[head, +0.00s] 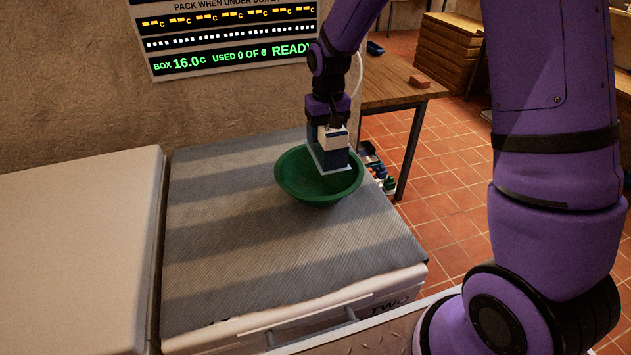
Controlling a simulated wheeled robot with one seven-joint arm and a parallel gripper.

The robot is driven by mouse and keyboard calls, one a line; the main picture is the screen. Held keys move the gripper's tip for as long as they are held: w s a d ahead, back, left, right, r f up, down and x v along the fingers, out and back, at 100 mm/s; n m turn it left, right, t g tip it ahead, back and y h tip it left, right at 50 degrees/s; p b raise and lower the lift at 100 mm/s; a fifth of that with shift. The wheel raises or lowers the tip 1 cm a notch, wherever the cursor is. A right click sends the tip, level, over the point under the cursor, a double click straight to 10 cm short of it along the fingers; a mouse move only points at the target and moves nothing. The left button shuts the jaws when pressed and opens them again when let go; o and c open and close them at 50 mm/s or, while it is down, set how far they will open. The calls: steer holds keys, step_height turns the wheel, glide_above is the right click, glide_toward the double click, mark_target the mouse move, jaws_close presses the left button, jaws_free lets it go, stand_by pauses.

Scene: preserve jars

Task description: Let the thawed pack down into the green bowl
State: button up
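The green bowl (292,180) stands on the grey ribbed cloth over a white box lid, near its far right part. My gripper (333,130) points down above the bowl's right half. It appears shut on the pack (330,157), a dark blue block with white edges that hangs roughly upright. The pack's lower end overlaps the bowl's opening in the picture. I cannot tell whether it touches the bowl's inside. The fingertips are small and partly hidden by the pack.
The grey cloth (230,240) is clear left of and in front of the bowl. A pale box lid (75,250) lies to the left. A wall display (225,35) reads BOX 16.0C, USED 0 OF 6, READY. A wooden table (400,85) stands behind right.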

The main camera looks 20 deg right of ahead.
steer(key=shift+f, duration=1.95)
steer(key=o, duration=1.3)
steer(key=shift+c, duration=0.2)
step_height(320, 180, up, 10)
steer(key=shift+r, duration=0.45)
